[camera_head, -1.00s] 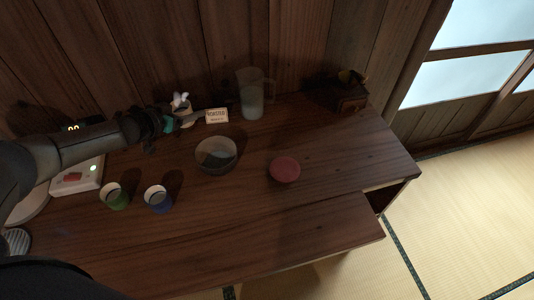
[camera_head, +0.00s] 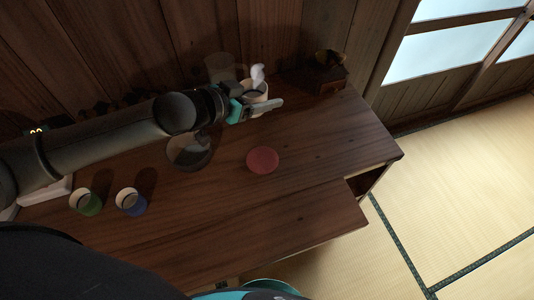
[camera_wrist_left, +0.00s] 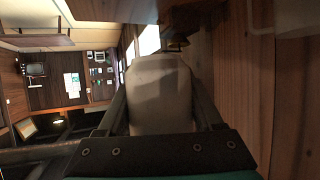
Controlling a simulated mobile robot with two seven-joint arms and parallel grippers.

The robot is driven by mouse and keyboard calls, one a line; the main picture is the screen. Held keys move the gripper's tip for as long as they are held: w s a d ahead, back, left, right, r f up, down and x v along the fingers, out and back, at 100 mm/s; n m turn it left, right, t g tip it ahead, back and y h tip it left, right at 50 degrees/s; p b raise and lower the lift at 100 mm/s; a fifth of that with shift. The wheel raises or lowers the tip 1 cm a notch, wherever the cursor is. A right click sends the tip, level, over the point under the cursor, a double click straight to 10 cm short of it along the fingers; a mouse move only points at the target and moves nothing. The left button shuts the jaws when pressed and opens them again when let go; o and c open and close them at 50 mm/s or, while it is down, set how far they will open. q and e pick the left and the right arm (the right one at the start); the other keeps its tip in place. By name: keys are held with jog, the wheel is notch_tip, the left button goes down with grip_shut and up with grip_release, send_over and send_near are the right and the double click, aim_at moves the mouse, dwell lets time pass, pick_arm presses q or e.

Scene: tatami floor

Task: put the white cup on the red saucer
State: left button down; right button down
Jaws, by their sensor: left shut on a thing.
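The white cup (camera_head: 257,87) is in my left gripper (camera_head: 254,106), behind and slightly left of the red saucer. The gripper is shut on it, and it appears to be held above the table. In the left wrist view a pale surface, the cup (camera_wrist_left: 160,92), fills the space between the two fingers. The red saucer (camera_head: 263,160) lies flat and empty on the wooden table, clear of the gripper. My right gripper does not show.
A clear bowl (camera_head: 188,153) is partly under my left arm. A clear pitcher (camera_head: 221,68) stands behind. A green cup (camera_head: 86,202) and a blue cup (camera_head: 131,202) stand at left. A dark box (camera_head: 325,78) sits at back right. The table (camera_head: 320,150) around the saucer is clear.

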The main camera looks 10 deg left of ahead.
pick_arm(q)
jog(key=shift+s+d+r+m, duration=0.3)
jog(key=shift+s+d+r, duration=0.15)
jog(key=shift+d+r, duration=0.3)
jog(key=shift+d+f, duration=0.25)
jog(key=shift+f, duration=0.05)
jog(key=b, duration=0.5)
send_over(269, 155)
notch_tip(269, 155, down, 15)
jog(key=shift+f, duration=0.1)
jog(key=shift+f+b, duration=0.45)
jog(key=shift+f, duration=1.6)
jog(key=shift+c, duration=0.2)
grip_release()
jog(key=shift+f, duration=0.15)
